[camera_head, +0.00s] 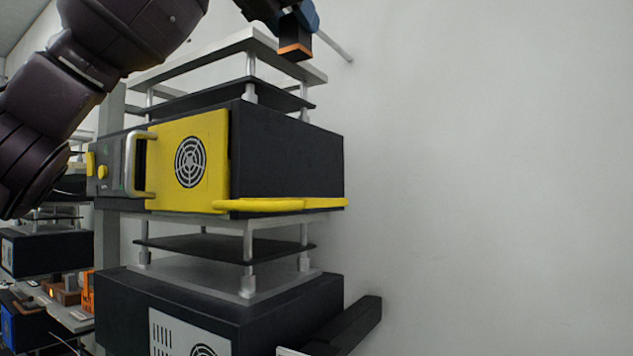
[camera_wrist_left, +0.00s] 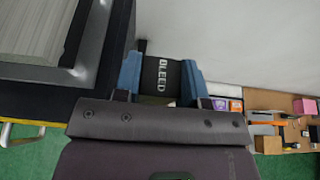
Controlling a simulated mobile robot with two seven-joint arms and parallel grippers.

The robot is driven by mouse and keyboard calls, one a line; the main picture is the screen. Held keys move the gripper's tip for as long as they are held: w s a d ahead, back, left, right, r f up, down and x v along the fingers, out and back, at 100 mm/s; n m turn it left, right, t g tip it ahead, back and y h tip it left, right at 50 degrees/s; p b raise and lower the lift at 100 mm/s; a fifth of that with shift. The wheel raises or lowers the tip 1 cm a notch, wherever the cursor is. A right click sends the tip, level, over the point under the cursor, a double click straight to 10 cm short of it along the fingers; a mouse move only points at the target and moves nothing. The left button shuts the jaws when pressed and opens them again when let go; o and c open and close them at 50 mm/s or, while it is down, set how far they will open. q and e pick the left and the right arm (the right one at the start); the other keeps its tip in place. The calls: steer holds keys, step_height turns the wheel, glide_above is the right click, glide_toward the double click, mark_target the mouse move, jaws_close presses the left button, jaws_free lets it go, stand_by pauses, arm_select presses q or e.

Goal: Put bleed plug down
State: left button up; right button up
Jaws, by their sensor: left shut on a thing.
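The bleed plug (camera_head: 295,38) is a dark block with an orange lower end. In the left wrist view its dark face (camera_wrist_left: 161,75) carries white letters reading BLEED. My left gripper (camera_head: 300,14) is shut on it, at the top of the head view. In the wrist view the two blue fingers of my left gripper (camera_wrist_left: 161,78) clasp the plug on both sides. The plug hangs in front of or beside the right end of the rack's top shelf (camera_head: 240,45); I cannot tell whether it touches anything. My right gripper is in neither view.
A black and yellow unit (camera_head: 289,150) with a silver handle (camera_head: 130,165) stands below the top shelf. Another dark unit (camera_head: 250,318) is under it. A bare wall (camera_head: 490,180) fills the right. The wrist view shows a wooden bench (camera_wrist_left: 262,101) with several items.

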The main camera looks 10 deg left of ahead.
mark_target(287, 42)
arm_select(q)
steer(key=shift+w+d, duration=0.15)
steer(key=shift+w, duration=0.25)
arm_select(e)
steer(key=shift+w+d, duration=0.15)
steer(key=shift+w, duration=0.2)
arm_select(q)
steer(key=shift+w+f, duration=0.15)
steer(key=shift+f, duration=0.1)
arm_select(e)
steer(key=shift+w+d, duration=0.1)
arm_select(q)
steer(key=f, duration=0.4)
steer(key=shift+s+a, duration=0.2)
steer(key=shift+s, duration=0.2)
step_height(287, 42, down, 11)
steer(key=shift+w+f, duration=0.1)
steer(key=shift+w, duration=0.05)
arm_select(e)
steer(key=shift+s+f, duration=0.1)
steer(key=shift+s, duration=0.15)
arm_select(q)
steer(key=shift+d+f, duration=0.1)
steer(key=shift+f, duration=2.05)
steer(key=shift+f, duration=0.15)
steer(key=o, duration=0.9)
